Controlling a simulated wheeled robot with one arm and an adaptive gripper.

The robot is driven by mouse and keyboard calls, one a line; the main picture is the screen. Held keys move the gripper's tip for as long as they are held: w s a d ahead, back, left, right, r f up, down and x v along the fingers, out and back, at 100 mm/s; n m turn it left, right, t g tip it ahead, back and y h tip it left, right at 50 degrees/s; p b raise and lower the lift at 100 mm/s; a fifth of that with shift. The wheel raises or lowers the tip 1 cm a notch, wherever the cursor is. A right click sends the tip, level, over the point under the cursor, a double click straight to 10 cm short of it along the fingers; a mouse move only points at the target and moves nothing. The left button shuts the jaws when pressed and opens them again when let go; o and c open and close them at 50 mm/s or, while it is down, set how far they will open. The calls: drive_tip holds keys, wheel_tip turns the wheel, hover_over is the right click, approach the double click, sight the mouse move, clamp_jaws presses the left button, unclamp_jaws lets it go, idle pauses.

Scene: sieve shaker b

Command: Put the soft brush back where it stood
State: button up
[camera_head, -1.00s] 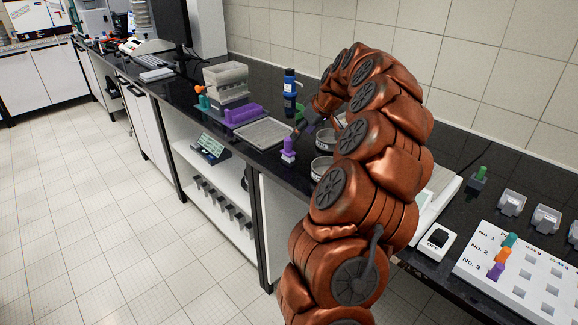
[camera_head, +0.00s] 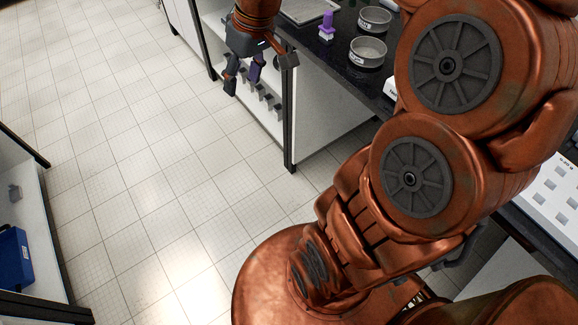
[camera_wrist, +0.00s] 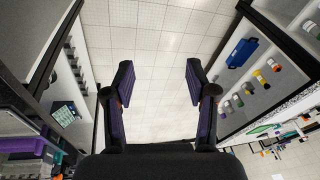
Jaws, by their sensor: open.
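A small purple-topped item (camera_head: 327,26) stands upright on the bench beside the sieves in the head view. I cannot tell whether it is the soft brush, and I make out no other clear brush. My gripper (camera_head: 243,79) hangs over the aisle just off the bench's front edge, left of the purple item and apart from it. In the wrist view my gripper (camera_wrist: 159,78) has its fingers wide apart, with only floor tiles between them. It holds nothing.
Two round metal sieves (camera_head: 368,51) and a flat tray (camera_head: 308,9) are on the black bench. Open shelves lie below it. A blue bin (camera_wrist: 242,52) and several small jars sit on a shelf across the aisle. The tiled floor (camera_head: 140,150) between is clear.

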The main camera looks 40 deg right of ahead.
drive_tip(key=s+a+f+m+g+h, duration=0.1)
drive_tip(key=s+a+f, duration=0.1)
drive_tip(key=s, duration=0.9)
drive_tip(key=s+a+f+m+g+h, duration=0.1)
drive_tip(key=s+f, duration=0.4)
drive_tip(key=s, duration=0.6)
drive_tip(key=shift+a+g, duration=0.8)
drive_tip(key=shift+a, duration=0.4)
drive_tip(key=shift+s+r, duration=0.1)
wheel_tip(320, 180, up, 2)
drive_tip(key=shift+p, duration=1.05)
drive_tip(key=shift+c, duration=1.1)
drive_tip(key=shift+d, duration=0.15)
drive_tip(key=shift+c, duration=0.4)
